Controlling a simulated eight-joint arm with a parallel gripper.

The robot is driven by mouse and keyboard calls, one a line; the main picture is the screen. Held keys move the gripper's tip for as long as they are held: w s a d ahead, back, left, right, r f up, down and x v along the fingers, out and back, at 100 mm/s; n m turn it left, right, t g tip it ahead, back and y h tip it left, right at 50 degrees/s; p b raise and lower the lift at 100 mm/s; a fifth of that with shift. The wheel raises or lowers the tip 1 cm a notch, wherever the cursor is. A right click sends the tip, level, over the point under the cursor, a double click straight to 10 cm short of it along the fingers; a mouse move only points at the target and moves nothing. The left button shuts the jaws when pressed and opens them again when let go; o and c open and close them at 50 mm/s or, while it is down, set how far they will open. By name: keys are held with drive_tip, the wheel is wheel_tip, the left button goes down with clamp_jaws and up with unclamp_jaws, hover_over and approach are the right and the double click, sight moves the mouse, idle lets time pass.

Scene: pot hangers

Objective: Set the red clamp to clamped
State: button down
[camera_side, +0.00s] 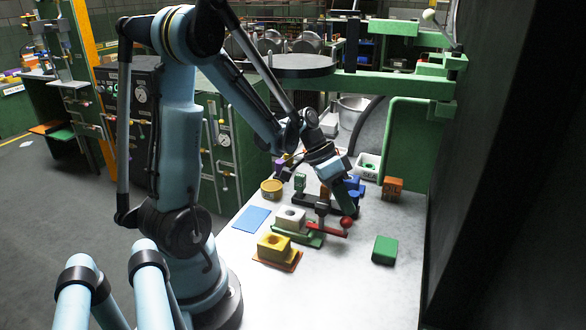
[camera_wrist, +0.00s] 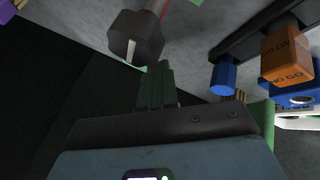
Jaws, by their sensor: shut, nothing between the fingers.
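The red clamp (camera_side: 327,230) is on the table beside a white block (camera_side: 291,218) on a green base. Its red arm lies low, with a red ball (camera_side: 347,222) at the right end. Part of its upper portion is dark and close to my gripper. My gripper (camera_side: 349,211) points down just above the red ball; I cannot tell whether it touches. In the wrist view, my gripper (camera_wrist: 157,70) shows narrow green fingers close together with nothing held. A dark hexagonal end on a grey shaft (camera_wrist: 136,38) is just beyond them.
A yellow block (camera_side: 274,246) on an orange base sits in front of the white block. A green block (camera_side: 384,250) is to the right. An orange block (camera_side: 392,187) is behind, and an orange gauge block (camera_wrist: 286,55) shows in the wrist view.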

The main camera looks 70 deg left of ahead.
drive_tip(key=v, duration=0.7)
drive_tip(key=shift+r, duration=0.2)
drive_tip(key=shift+a, duration=0.1)
drive_tip(key=s+d+r+n+t+y, duration=0.1)
drive_tip(key=d+y, duration=0.4)
drive_tip(key=d, duration=0.6)
drive_tip(key=shift+s+d+r+n+t+y, duration=0.35)
drive_tip(key=shift+s+n+t, duration=0.25)
drive_tip(key=shift+s+t, duration=0.45)
drive_tip(key=shift+w, duration=0.2)
